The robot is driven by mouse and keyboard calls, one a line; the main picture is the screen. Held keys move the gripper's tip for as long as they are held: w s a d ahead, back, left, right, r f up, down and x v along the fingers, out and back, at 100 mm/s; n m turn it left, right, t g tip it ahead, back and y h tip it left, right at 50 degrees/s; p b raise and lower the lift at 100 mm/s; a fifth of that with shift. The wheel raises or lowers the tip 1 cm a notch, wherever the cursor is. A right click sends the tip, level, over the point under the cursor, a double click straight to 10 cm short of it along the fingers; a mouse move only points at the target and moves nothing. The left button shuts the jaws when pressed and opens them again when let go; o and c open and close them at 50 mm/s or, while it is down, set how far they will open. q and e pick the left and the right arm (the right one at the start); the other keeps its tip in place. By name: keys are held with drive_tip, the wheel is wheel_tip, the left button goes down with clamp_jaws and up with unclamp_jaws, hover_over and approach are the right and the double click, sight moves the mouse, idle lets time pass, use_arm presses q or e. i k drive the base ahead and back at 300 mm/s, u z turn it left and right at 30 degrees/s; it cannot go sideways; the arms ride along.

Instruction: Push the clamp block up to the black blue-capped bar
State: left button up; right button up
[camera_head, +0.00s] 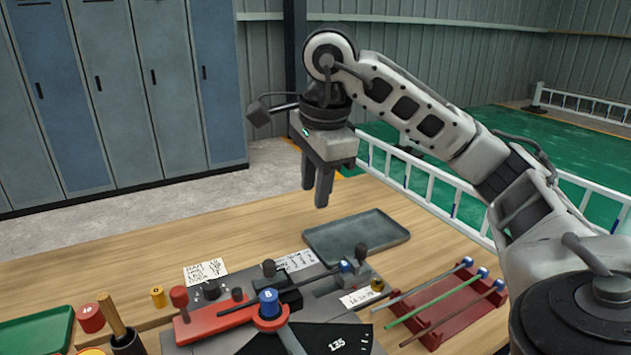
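A thin black bar (238,306) lies slantwise across the grey bending fixture (190,335), with its blue cap (345,266) at the right end. A dark block (287,293) with a black knob stands beside the bar at mid-length. I cannot tell which is the clamp block, or whether either touches the bar. My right gripper (317,194) hangs fingers down above the table, behind and well above the fixture. It looks empty; its finger gap is unclear. My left gripper is out of view.
A red lever with a blue knob marked 8 (268,302) sits at the fixture's front. A red rack (452,315) holds several capped bars at right. An empty grey tray (357,238) lies behind. A green tray (35,335) and red weight (90,318) are left. The table's back left is clear.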

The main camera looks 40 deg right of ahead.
sight(271, 279)
drive_tip(key=k, duration=1)
